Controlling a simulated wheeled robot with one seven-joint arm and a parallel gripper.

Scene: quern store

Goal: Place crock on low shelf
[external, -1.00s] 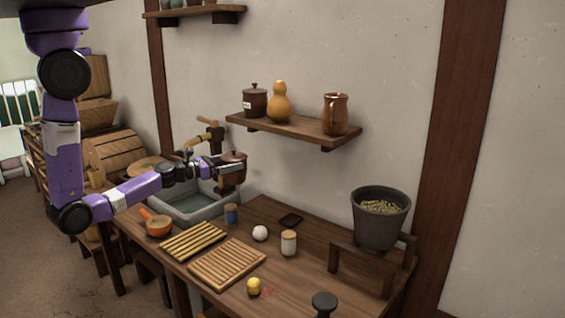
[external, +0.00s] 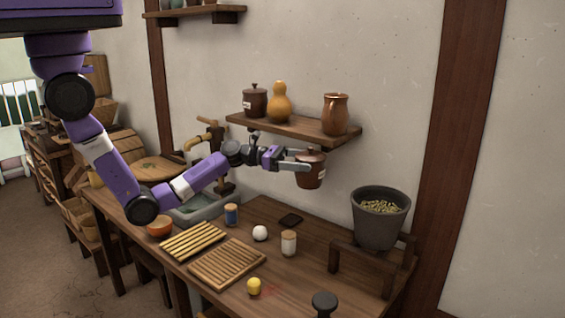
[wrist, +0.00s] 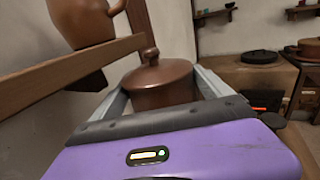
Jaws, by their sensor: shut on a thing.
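A dark reddish-brown lidded crock (external: 311,172) with a small pale label is held upright in my gripper (external: 302,168). It also shows between the two fingers in the wrist view (wrist: 160,84), where its lower part is hidden by my gripper. The lower wall shelf (external: 290,126) is a wooden board on brackets. In the external picture the crock appears just below the shelf's right part; in the wrist view the shelf (wrist: 65,77) runs along the left, apart from the crock. The shelf bears another lidded crock (external: 255,102), a gourd (external: 279,104) and a copper-brown jug (external: 335,115).
The shelf has a bare stretch between gourd and jug. A higher shelf (external: 195,13) is at upper left. Below, the table (external: 325,290) holds slatted racks (external: 227,264), small jars, a white ball (external: 260,233) and a grey pot (external: 380,222) on a stand.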

